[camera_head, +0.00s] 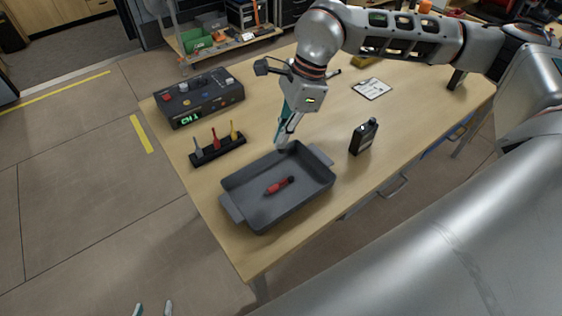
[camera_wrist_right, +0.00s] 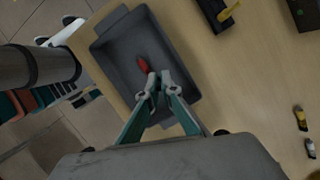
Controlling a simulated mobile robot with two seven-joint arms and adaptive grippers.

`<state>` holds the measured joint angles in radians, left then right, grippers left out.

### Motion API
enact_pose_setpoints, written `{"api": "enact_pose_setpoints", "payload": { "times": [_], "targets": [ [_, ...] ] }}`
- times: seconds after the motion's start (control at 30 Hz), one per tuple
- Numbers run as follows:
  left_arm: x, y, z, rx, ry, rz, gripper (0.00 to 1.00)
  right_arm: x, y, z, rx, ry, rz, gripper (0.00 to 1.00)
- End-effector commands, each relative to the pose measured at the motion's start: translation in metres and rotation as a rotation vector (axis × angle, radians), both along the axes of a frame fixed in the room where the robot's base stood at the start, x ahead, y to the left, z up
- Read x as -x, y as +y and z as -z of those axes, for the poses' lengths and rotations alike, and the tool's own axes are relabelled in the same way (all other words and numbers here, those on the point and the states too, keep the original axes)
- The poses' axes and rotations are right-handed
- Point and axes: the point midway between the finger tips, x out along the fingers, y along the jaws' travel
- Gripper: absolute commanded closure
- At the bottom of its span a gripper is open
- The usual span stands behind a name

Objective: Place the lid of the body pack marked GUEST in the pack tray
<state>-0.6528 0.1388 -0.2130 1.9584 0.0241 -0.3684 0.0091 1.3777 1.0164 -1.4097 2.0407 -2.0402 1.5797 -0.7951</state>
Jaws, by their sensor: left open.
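The pack tray (camera_head: 233,192) is a dark grey open tray with two end handles, near the table's front left corner. It also shows in the right wrist view (camera_wrist_right: 108,52). A small red object with a dark end lies in it. A black body pack (camera_head: 363,137) stands upright on the table, right of the tray; I cannot read its marking. I cannot make out a separate lid. My right gripper (camera_head: 283,139) points down over the tray's far edge. Its fingertips (camera_wrist_right: 157,86) are close together; whether they hold something thin is unclear. My left gripper (camera_head: 153,309) is open at the bottom edge, off the table.
A dark control box (camera_head: 200,96) with a green display and a black rack (camera_head: 218,150) with grey, red and yellow pieces stand left of and behind the tray. A white card (camera_head: 371,88) lies farther back. The tabletop (camera_head: 325,110) between card and body pack is clear.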

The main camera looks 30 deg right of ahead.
Motion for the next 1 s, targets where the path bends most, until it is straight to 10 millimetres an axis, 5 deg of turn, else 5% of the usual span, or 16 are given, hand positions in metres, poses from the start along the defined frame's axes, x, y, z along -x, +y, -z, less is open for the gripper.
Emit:
{"api": "enact_pose_setpoints", "payload": {
  "times": [0.2,0.7,1.0],
  "targets": [
    [-0.003,0.0,-0.004,0.002,-0.008,0.0,0.57,0.0,0.0,0.041,0.0,0.001,0.0,1.0],
    [-0.005,0.0,-0.004,0.001,-0.011,-0.001,0.57,0.001,0.0,0.09,0.0,0.002,0.0,1.0],
    [-0.003,0.0,-0.001,0.0,-0.006,0.0,0.57,0.0,0.0,0.093,-0.001,0.0,0.0,1.0]
  ]
}}
